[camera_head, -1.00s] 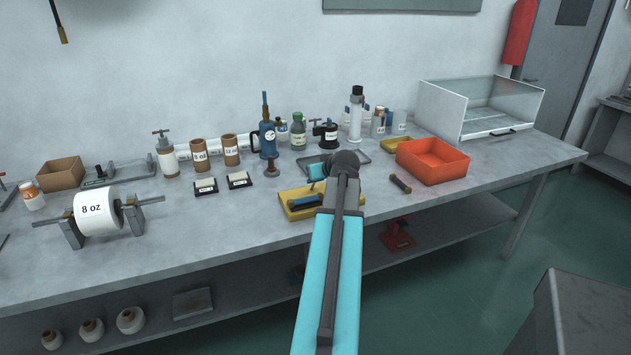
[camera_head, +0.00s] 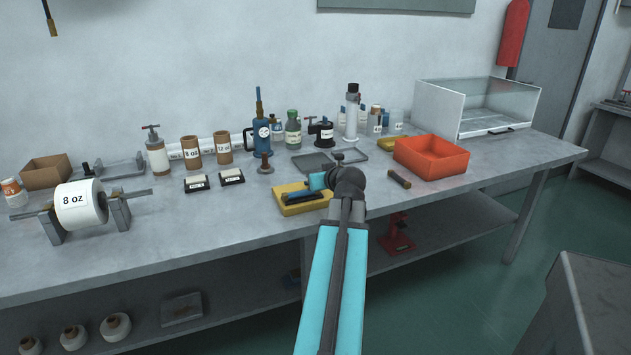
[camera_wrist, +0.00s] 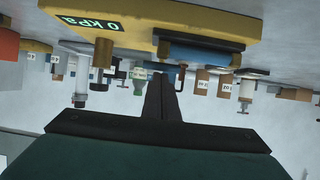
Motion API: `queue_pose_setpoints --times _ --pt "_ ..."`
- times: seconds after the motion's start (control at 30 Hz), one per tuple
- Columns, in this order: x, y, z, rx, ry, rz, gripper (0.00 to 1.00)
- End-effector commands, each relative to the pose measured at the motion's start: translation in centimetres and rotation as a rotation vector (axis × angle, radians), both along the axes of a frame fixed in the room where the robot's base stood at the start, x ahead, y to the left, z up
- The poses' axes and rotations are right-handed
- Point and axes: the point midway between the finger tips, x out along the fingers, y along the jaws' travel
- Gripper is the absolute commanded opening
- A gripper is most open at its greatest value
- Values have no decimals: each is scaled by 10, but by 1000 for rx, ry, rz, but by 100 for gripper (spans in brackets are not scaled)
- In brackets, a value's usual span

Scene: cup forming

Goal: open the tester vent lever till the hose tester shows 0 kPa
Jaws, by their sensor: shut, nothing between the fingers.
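The yellow hose tester (camera_head: 283,208) lies near the front edge of the bench. In the wrist view its yellow body (camera_wrist: 195,18) is close and upside down, and its display (camera_wrist: 93,22) reads 0 kPa. A blue bar (camera_wrist: 205,56) runs along the tester, with a darker bar beside it; I cannot tell which part is the vent lever. My gripper (camera_wrist: 160,82) is shut and empty, its tips beside the blue bar; I cannot tell whether they touch. In the head view the fingertips are not clear behind my arm.
An orange-red bin (camera_head: 432,160) stands right of the tester, with a small brown cylinder (camera_head: 399,179) before it. Two small labelled blocks (camera_head: 196,184) and a blue pump (camera_head: 262,138) stand behind and left. The bench front-left of the tester is clear.

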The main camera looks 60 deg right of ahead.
Motion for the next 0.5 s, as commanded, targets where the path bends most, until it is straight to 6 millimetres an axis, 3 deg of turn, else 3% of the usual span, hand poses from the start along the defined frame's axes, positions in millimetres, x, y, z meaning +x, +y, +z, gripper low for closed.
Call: queue_pose_setpoints --times 0.5 --pt "-8 6 -14 2 3 -1 0"
